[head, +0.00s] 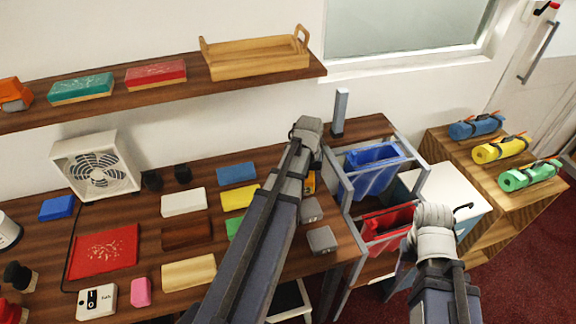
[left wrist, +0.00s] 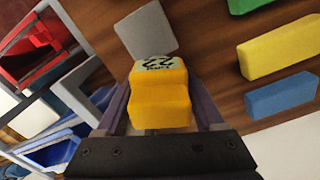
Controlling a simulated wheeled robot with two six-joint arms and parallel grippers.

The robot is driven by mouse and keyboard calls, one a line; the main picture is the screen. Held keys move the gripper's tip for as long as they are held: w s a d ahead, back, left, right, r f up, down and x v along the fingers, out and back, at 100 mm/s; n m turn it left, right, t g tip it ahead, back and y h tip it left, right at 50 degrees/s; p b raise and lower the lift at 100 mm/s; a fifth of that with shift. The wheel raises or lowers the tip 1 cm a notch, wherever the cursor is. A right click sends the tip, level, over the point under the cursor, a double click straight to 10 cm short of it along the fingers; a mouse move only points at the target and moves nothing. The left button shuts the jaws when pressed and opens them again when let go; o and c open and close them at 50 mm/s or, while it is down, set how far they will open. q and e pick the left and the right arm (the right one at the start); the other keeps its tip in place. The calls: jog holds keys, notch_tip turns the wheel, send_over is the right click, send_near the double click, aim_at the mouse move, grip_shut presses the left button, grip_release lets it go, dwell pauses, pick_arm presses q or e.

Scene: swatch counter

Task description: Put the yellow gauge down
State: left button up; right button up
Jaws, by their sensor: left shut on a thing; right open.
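The yellow gauge (left wrist: 160,98) has a pale label reading 22 on its far end in the left wrist view. My left gripper (left wrist: 160,108) is shut on it, one finger on each side. In the head view only a small part of the gauge (head: 311,182) shows past my left arm, over the right end of the counter (head: 283,258). I cannot tell whether it touches the wood. A grey block (left wrist: 147,36) lies just beyond it. My right gripper (head: 436,222) is over the right side, by the red bin; its fingers are hidden.
Two grey blocks (head: 311,210) (head: 321,240) lie near the counter's right edge. Blue (head: 237,173) and yellow (head: 240,196) swatches lie left of my arm. A metal rack with blue (head: 372,172) and red (head: 387,224) bins stands to the right. Bare wood shows between the swatches and grey blocks.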

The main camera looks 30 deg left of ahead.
pick_arm(q)
jog(key=w+a, duration=0.4)
jog(key=a, duration=0.1)
jog(key=w+a+f+b, duration=0.1)
jog(key=w+a, duration=0.3)
jog(key=w+a+f+b, duration=0.1)
jog(key=w+a, duration=0.3)
jog(key=a, duration=0.1)
jog(key=shift+w+a, duration=0.3)
jog(key=shift+a, duration=0.05)
jog(key=shift+f+b, duration=0.55)
notch_tip(320, 180, down, 4)
jog(key=b, duration=0.3)
jog(key=shift+r+b, duration=0.15)
jog(key=shift+b, duration=0.2)
jog(key=shift+w+a+f, duration=0.1)
jog(key=shift+w+f, duration=0.05)
jog(key=shift+f, duration=0.1)
jog(key=shift+r, duration=0.15)
